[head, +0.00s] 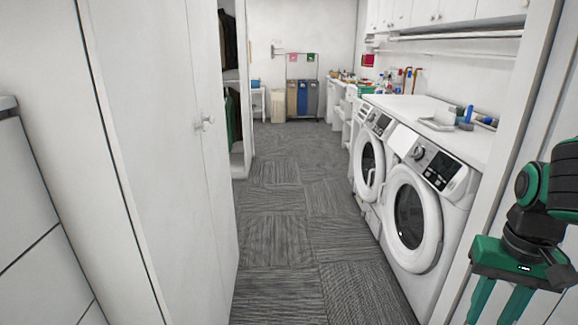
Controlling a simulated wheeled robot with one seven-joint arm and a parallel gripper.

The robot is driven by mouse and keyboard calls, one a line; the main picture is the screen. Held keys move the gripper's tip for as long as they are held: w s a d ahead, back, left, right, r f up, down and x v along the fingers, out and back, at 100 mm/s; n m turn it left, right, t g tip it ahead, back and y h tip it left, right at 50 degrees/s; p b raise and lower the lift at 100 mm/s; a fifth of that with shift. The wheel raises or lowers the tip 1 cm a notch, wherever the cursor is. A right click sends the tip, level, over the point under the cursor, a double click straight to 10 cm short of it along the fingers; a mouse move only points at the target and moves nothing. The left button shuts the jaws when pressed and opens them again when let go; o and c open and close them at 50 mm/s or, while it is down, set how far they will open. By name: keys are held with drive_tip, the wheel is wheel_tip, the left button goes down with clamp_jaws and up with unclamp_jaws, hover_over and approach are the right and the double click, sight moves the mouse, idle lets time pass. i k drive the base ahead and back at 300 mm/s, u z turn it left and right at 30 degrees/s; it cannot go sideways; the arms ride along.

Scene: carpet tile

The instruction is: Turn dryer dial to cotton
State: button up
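Two white front-loading machines stand side by side along the right wall: a nearer one (458,190) and a farther one (366,150). Which one is the dryer I cannot tell. The nearer has a round dial (419,153) at the left of its slanted dark control panel (441,167). The farther has a similar panel (380,124). Dial markings are too small to read. My gripper (500,306), green, hangs at the lower right, in front of the door frame and well apart from both machines. Its two fingers are spread with nothing visible between them; their tips are cut off.
A white door frame (500,150) stands close on the right. A tall white cabinet (160,150) with a knob (204,122) bounds the left. The grey carpet tile floor (290,220) between is clear. Sorting bins (302,98) stand at the back. A tray (437,124) and bottles lie on the counter.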

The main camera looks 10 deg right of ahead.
sight(417, 153)
drive_tip(key=z, duration=0.2)
drive_tip(key=i, duration=2.5)
drive_tip(key=z, duration=0.15)
